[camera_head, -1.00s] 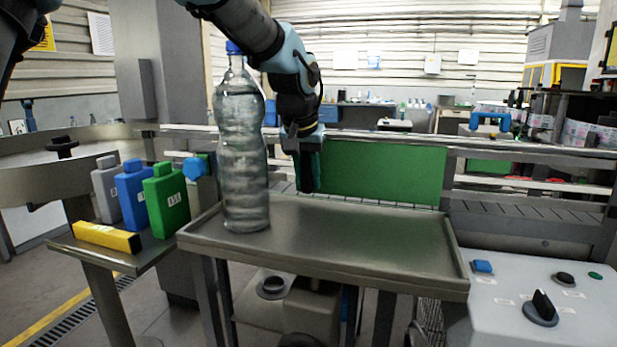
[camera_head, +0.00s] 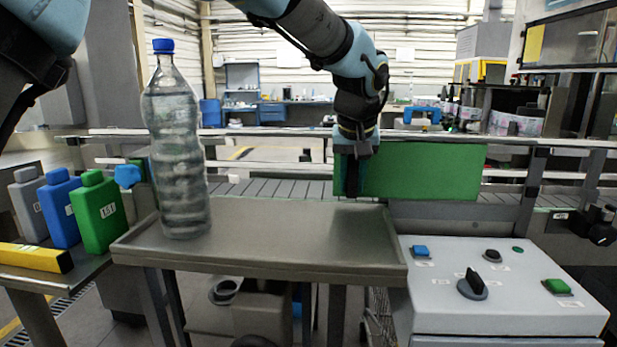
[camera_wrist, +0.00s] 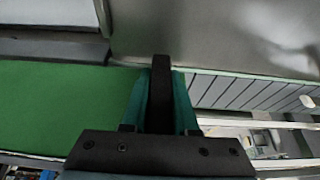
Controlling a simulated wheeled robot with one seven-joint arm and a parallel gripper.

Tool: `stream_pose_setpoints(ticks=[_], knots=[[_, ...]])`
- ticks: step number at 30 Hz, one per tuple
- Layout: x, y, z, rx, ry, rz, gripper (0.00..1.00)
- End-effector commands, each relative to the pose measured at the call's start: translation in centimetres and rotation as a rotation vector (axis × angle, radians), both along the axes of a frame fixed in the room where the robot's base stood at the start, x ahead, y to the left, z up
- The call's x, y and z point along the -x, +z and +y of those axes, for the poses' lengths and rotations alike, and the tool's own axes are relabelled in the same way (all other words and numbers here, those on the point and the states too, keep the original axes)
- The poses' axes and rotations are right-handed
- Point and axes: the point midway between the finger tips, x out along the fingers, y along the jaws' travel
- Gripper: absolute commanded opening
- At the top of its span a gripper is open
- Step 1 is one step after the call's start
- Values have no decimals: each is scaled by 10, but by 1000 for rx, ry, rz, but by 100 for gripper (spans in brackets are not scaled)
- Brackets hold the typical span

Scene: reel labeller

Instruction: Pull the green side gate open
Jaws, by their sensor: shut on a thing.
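The green side gate (camera_head: 430,172) is a flat panel in front of the conveyor, right of centre in the head view. It overlaps the grey rail section to the right, and open conveyor shows to its left. My gripper (camera_head: 352,182) points down at the gate's left end and is shut there. In the wrist view, the teal fingers of my gripper (camera_wrist: 160,95) close around a dark upright bar at the gate's end. The gate (camera_wrist: 60,105) spreads to the left there, and the fingers hide part of the grip.
A metal tray table (camera_head: 270,235) stands in front of the conveyor (camera_head: 270,188), with a clear bottle (camera_head: 178,145) on its left end. A control box (camera_head: 500,290) with buttons and a knob stands at right. Grey, blue and green containers (camera_head: 98,215) stand at left.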

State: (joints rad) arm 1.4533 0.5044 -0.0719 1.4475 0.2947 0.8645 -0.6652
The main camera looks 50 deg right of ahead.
Motion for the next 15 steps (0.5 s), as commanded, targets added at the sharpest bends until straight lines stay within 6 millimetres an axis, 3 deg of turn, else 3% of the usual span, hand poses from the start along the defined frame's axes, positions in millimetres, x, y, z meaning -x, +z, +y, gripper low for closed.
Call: stream_pose_setpoints(ticks=[6, 15], knots=[[40, 2, -26, 1, -3, 0, 0], [61, 1, -40, 2, 0, 0, 0]])
